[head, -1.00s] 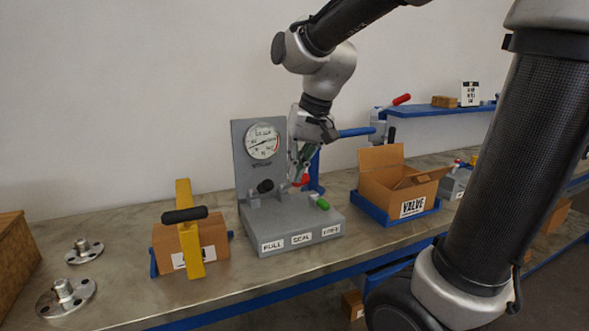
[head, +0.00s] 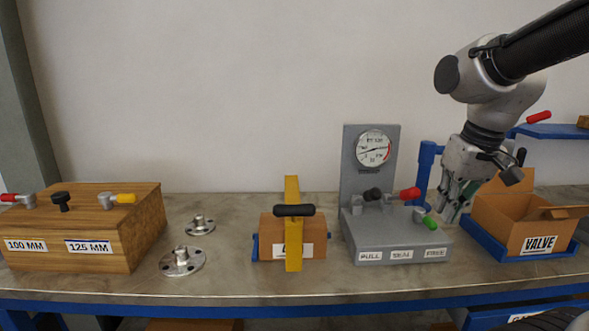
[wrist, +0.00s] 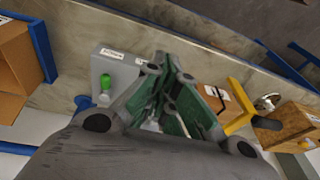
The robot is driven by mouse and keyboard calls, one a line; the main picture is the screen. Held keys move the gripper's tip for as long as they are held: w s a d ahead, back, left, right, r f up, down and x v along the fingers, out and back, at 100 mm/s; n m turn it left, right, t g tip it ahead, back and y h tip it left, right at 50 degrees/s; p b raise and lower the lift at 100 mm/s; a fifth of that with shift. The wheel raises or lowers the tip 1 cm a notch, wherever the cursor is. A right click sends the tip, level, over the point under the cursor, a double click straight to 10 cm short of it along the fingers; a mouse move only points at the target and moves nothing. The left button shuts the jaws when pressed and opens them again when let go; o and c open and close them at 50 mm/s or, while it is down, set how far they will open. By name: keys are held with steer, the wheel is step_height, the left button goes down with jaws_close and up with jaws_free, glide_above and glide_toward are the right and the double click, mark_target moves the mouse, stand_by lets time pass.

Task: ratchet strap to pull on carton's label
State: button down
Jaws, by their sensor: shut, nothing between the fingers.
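A brown carton (head: 267,232) stands on the bench in a blue holder. A yellow strap (head: 292,186) with a black handle (head: 294,210) passes over its middle. The carton's white label (head: 308,249) is on the front, and the strap covers part of it. In the wrist view the carton (wrist: 205,92) and yellow strap (wrist: 238,122) show right of the fingers. My gripper (head: 447,217) is shut and empty, well right of the carton, between the gauge stand and the VALVE box. Its green-padded fingers (wrist: 168,70) fill the middle of the wrist view.
A grey gauge stand (head: 352,165) with red, black and green levers is between the carton and my gripper. An open VALVE box (head: 510,235) sits in a blue tray at right. Two metal flanges (head: 182,262) and a wooden block (head: 140,225) with levers are at left.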

steer(key=s+d+r+t+h, duration=0.1)
steer(key=s+d+t, duration=0.1)
steer(key=s+d, duration=0.3)
steer(key=s, duration=0.3)
steer(key=shift+d+m, duration=0.2)
steer(key=shift+m, duration=0.2)
steer(key=shift+a, duration=0.1)
stand_by(1.7)
steer(key=w+a+r, duration=0.3)
steer(key=w, duration=0.6)
steer(key=w+a+r+m+g+y, duration=0.1)
steer(key=w+a+r, duration=0.2)
steer(key=w, duration=0.6)
steer(key=w+a+r+y, duration=0.1)
steer(key=w+a+r, duration=0.3)
steer(key=w, duration=0.5)
steer(key=shift+r+m+g, duration=0.3)
steer(key=shift+m+g, duration=0.1)
